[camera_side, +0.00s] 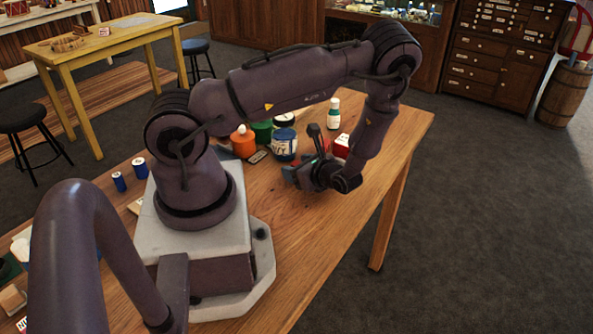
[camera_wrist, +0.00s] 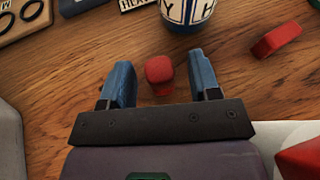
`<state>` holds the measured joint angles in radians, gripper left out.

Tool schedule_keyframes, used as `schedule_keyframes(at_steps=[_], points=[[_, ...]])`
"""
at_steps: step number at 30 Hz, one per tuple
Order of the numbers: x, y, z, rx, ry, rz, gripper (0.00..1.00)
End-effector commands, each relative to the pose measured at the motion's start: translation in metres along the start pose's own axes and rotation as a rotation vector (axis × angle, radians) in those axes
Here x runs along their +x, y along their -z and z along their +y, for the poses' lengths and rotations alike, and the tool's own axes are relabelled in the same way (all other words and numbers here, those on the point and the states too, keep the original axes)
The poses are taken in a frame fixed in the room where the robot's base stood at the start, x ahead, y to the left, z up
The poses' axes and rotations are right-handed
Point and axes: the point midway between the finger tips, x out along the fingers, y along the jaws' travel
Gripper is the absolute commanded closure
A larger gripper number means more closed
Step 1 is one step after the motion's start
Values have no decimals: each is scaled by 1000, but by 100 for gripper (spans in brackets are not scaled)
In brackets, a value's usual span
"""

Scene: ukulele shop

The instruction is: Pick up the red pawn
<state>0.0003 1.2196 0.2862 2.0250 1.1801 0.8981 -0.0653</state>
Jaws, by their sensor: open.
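The red pawn (camera_wrist: 159,70) stands on the wooden table in the wrist view, seen from above with its rounded top towards me. My gripper (camera_wrist: 162,72) is open, with its two blue fingers on either side of the pawn and a gap to each. I cannot tell how far above the table the fingertips are. In the side view my gripper (camera_side: 300,180) is low over the table, and the pawn cannot be made out there.
A blue and white jar (camera_side: 284,142) stands behind my gripper, beside an orange bottle (camera_side: 243,142) and a green container (camera_side: 262,131). A red block (camera_wrist: 277,41) lies right of the pawn. A white-and-green bottle (camera_side: 333,114) stands farther back. The table's right front is clear.

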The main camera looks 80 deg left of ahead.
Motion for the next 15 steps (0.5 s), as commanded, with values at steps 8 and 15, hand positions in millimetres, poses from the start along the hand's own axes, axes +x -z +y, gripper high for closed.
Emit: schedule_keyframes(at_steps=[8,15], points=[[3,0,0,-1,0,0,46],[3,0,0,-1,0,1,95]])
